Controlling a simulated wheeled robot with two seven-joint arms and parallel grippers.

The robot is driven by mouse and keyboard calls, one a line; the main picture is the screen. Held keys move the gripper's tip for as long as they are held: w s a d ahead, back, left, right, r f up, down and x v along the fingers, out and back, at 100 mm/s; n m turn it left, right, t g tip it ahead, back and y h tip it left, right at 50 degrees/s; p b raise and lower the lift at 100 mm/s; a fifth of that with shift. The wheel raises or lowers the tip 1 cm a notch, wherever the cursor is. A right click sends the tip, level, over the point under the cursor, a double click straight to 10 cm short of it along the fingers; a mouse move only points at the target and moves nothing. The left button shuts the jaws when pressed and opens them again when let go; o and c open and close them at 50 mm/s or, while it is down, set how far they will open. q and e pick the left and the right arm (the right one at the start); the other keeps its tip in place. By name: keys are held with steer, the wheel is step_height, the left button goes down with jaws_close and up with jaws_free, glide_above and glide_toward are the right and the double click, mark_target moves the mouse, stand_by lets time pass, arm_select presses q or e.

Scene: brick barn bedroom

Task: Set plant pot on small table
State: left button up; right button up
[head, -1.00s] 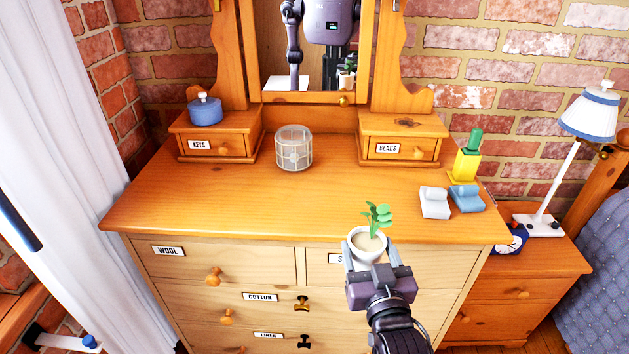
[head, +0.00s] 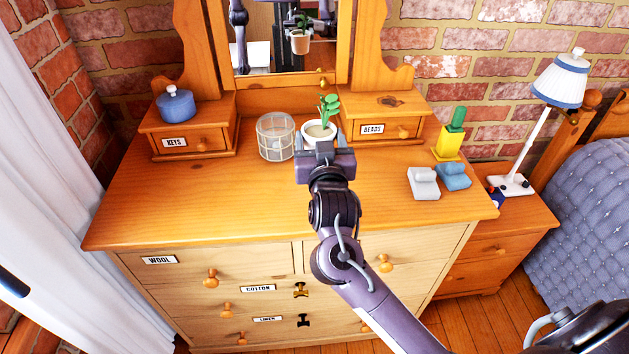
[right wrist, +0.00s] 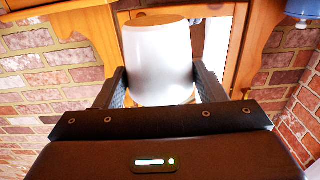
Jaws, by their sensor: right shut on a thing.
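The plant pot (head: 318,133) is a white pot with a small green-leaved plant. My right gripper (head: 320,146) is shut on the pot and holds it over the back middle of the dresser top, between the glass jar and the BEADS drawer box. In the right wrist view the white pot (right wrist: 160,60) sits upside down in the picture between the two fingers (right wrist: 160,90).
The wooden dresser (head: 200,205) carries a glass jar (head: 275,137), a blue pot (head: 176,104), a yellow and green bottle (head: 449,140), and grey (head: 423,183) and blue (head: 454,177) blocks. A lamp (head: 530,120) stands on the bedside table. The dresser's front left is clear.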

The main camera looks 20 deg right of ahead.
step_height(320, 180, down, 12)
steer(key=shift+f+p, duration=0.15)
steer(key=shift+p, duration=0.45)
steer(key=shift+f, duration=0.2)
steer(key=o, duration=1.2)
steer(key=shift+o, duration=0.2)
